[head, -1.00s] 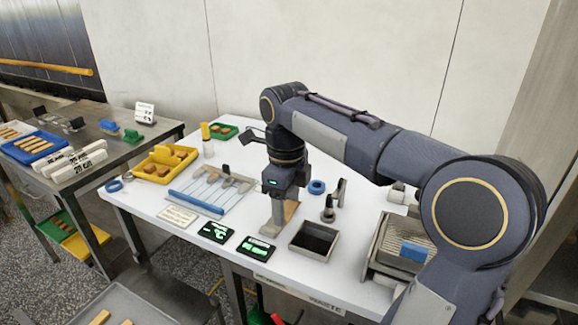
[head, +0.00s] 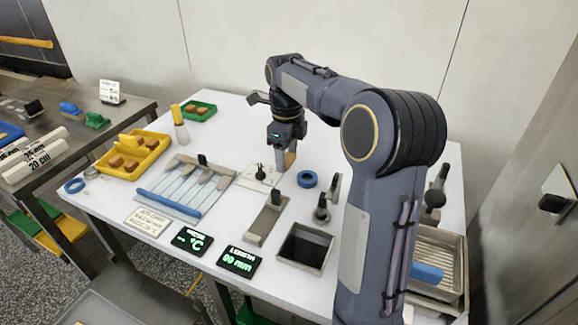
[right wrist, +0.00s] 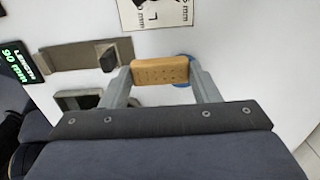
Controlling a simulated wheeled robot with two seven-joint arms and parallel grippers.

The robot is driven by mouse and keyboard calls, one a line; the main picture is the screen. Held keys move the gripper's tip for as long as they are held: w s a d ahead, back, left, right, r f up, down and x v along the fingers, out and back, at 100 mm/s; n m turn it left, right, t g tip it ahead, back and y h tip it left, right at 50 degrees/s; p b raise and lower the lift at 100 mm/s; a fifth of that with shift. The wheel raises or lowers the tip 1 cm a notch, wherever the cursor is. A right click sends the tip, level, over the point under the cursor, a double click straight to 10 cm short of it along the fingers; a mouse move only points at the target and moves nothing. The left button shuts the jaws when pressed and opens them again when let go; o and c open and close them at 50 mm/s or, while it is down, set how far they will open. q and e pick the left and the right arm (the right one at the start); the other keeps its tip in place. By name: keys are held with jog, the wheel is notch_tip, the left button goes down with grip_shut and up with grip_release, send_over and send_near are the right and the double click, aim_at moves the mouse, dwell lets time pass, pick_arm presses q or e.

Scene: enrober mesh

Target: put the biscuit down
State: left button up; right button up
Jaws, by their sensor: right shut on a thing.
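My right gripper (head: 284,158) is shut on a tan biscuit (head: 291,159), held near the white table's back, behind the blue ring. In the right wrist view the biscuit (right wrist: 160,70), rectangular with small holes on its face, sits between the two fingers (right wrist: 160,80). I cannot tell whether it touches the table. A white marked card (head: 258,176) lies just left of the gripper and also shows at the top of the wrist view (right wrist: 155,12). My left gripper is not in view.
The blue ring (head: 307,179), a metal gauge (head: 266,218), an open dark-bottomed box (head: 305,248) and a green-lit length display (head: 239,261) stand nearby. A slatted tray with spatulas (head: 183,188) and a yellow biscuit tray (head: 133,155) are left. The back table strip looks clear.

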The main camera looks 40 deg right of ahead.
aim_at(290, 177)
jog(key=f, duration=0.1)
jog(key=w+d+f, duration=0.2)
jog(key=shift+d+f, duration=0.2)
jog(key=shift+f, duration=1.8)
jog(key=shift+f+b, duration=0.15)
jog(key=shift+b, duration=0.15)
jog(key=o, duration=0.8)
jog(key=shift+c, duration=0.2)
notch_tip(290, 177, up, 12)
jog(key=p, duration=0.2)
jog(key=shift+r, duration=0.2)
